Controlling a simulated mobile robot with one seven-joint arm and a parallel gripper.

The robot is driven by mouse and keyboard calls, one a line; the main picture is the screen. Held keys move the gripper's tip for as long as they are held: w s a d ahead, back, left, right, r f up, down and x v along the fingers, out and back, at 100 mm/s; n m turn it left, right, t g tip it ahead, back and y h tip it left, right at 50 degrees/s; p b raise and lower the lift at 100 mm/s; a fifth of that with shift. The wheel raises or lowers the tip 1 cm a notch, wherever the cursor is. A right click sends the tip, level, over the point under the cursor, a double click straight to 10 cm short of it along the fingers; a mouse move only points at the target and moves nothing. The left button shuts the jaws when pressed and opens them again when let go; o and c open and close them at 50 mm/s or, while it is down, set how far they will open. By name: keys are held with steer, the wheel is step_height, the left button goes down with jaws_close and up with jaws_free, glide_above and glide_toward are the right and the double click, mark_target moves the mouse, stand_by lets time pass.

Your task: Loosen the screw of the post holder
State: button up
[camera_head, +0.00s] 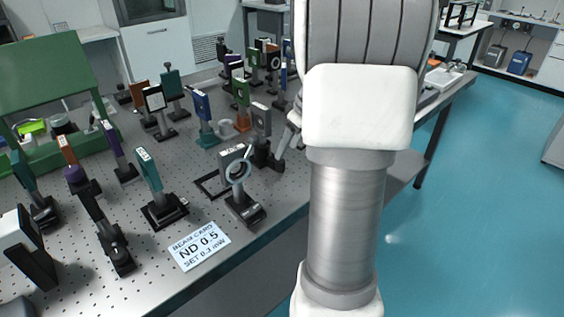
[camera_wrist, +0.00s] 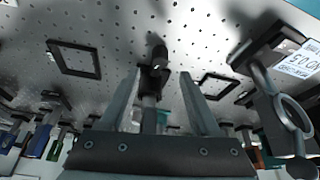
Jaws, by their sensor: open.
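A black post holder (camera_wrist: 154,78) stands between the two fingers of my gripper (camera_wrist: 160,73) in the wrist view. A dark knob-like part, perhaps its screw (camera_wrist: 160,54), shows at the holder near the fingertips. The fingers are apart, one on each side, with visible gaps to the post. In the head view my gripper (camera_head: 284,150) is partly hidden behind my arm. It is close to the right side of a post holder (camera_head: 264,154) that carries a grey mount (camera_head: 261,119). Contact with the screw cannot be told.
A ring-shaped mount (camera_head: 238,171) stands close by, nearer the front edge; it also shows at the right of the wrist view (camera_wrist: 292,112). A white card (camera_head: 199,246) lies on the perforated table. Several other mounts crowd the left and back.

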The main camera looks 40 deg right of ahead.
mark_target(281, 161)
steer(key=x, duration=0.5)
steer(key=shift+w+f+b, duration=0.1)
steer(key=shift+f+b, duration=0.2)
steer(key=shift+b, duration=0.1)
jaws_close()
